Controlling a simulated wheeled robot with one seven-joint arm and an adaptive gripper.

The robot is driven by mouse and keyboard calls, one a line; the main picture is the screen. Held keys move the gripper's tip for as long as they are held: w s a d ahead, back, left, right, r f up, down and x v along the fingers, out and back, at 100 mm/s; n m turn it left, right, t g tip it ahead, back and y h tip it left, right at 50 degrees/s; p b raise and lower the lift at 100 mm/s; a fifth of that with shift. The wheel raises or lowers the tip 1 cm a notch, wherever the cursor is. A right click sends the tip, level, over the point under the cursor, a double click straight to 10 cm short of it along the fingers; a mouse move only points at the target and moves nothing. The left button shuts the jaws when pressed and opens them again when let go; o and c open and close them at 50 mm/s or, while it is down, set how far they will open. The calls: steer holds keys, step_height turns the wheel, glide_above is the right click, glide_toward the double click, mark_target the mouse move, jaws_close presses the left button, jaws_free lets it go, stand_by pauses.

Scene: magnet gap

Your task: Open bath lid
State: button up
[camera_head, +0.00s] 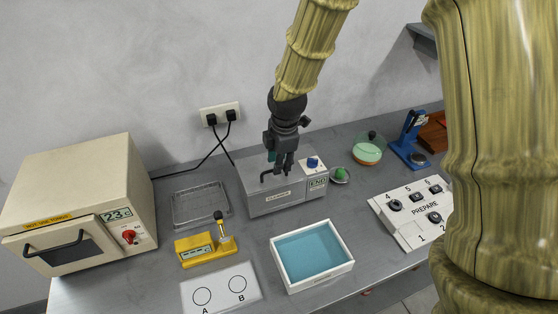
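The bath is a grey metal box (277,203) labelled as a cleaner. It stands at the back middle of the bench. Its flat grey lid (252,178) appears to lie down on top, with a dark bent handle (265,176) at the left. My gripper (283,172) points down over the lid, right beside the handle. It hides part of the lid. Whether its fingers touch or grip the handle is too small to tell.
Left of the bath are a wire-like tray (200,205), a yellow device (205,247) and a cream oven (75,200). A white basin with blue inside (345,268) stands in front. A green-topped dish (367,150) and a PREPARE panel (408,222) are to the right.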

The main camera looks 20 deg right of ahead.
steer(key=shift+s+f, duration=0.2)
steer(key=shift+s, duration=0.4)
steer(key=shift+w+a+f, duration=0.1)
steer(key=shift+w+f, duration=0.6)
steer(key=shift+w, duration=0.15)
steer(key=shift+s+r, duration=0.25)
steer(key=shift+s, duration=0.25)
steer(key=c, duration=0.3)
jaws_close()
